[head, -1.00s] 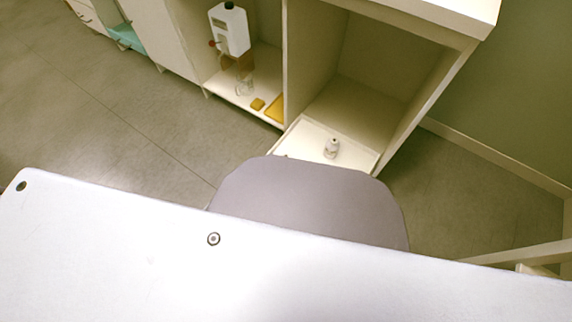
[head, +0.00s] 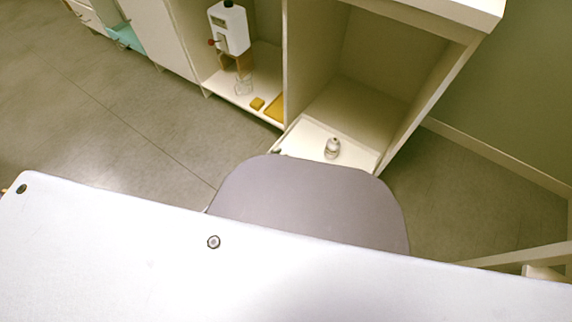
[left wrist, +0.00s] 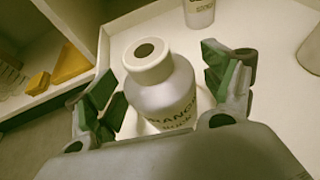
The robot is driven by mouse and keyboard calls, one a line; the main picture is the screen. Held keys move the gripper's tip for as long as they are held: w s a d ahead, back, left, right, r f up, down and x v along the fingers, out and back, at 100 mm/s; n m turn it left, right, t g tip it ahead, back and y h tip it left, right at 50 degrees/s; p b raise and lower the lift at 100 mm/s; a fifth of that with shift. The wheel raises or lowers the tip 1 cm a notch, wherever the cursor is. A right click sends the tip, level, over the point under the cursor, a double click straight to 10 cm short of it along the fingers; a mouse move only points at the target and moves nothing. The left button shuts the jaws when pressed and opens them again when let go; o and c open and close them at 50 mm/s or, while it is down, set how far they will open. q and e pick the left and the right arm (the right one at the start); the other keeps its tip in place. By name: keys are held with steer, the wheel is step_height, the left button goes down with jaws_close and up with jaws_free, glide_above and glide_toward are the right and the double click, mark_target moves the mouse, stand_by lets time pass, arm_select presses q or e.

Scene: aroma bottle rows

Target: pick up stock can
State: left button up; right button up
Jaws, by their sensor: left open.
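My left gripper (left wrist: 162,82) is open in the left wrist view, with green-padded fingers on either side of a white bottle-shaped can (left wrist: 165,88). The can stands upright, has a dark opening on top and a partly readable dark label. A gap shows at its right side; contact on the left is unclear. A small white can (head: 332,148) stands on the white shelf board (head: 355,155) in the head view. I cannot tell if it is the same one. The gripper fingers are not clearly seen in the head view. My right gripper is not in view.
Another white can (left wrist: 200,12) stands behind the first, and a pale rounded object (left wrist: 311,52) is at the right edge. Left of the divider (head: 297,70) are yellow pieces (head: 274,107) and a white dispenser (head: 230,28). Shelf walls flank the compartment.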

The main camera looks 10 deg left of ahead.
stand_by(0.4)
arm_select(q)
steer(key=c, duration=1.4)
steer(key=shift+c, duration=0.3)
steer(key=shift+r, duration=0.1)
steer(key=shift+r, duration=0.2)
